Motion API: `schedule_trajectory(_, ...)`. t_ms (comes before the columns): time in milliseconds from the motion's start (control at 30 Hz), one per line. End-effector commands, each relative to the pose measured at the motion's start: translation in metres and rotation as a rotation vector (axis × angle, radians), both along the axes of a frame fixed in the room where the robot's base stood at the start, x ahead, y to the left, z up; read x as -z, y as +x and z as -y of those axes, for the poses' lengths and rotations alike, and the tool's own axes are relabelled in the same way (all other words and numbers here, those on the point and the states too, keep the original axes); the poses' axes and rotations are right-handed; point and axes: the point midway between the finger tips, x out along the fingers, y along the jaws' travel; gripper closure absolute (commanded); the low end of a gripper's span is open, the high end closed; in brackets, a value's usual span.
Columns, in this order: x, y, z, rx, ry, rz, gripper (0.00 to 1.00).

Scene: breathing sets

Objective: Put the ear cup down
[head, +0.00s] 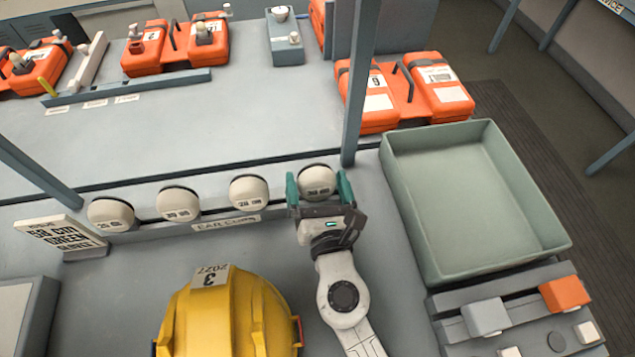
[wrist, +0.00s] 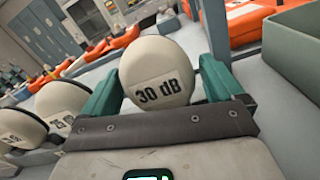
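A round cream ear cup marked 30 dB (head: 318,180) stands at the right end of the ear cup row, in line with the others. It fills the middle of the wrist view (wrist: 157,72), with its label towards me. My gripper (head: 319,187) has one green finger on each side of it. The fingers lie very close to the cup's sides; I cannot tell whether they press on it. The cup's underside and its contact with the rack (head: 226,223) are hidden by my gripper.
Several similar ear cups, such as this one (head: 249,192), stand to the left. A grey post (head: 360,85) rises just behind my gripper. An empty green tray (head: 480,205) is at right. A yellow helmet (head: 228,315) sits at front left.

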Motion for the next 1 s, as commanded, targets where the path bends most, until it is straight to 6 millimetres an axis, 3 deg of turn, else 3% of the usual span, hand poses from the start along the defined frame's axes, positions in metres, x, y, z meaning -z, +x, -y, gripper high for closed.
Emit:
schedule_trajectory(400,0.002,0.0,0.0,0.0,-0.001,0.0,0.0)
schedule_trajectory(800,0.004,-0.073,0.021,0.0,-0.001,-0.002,0.0)
schedule_trajectory(1000,0.003,-0.097,0.028,0.0,0.0,-0.001,0.0)
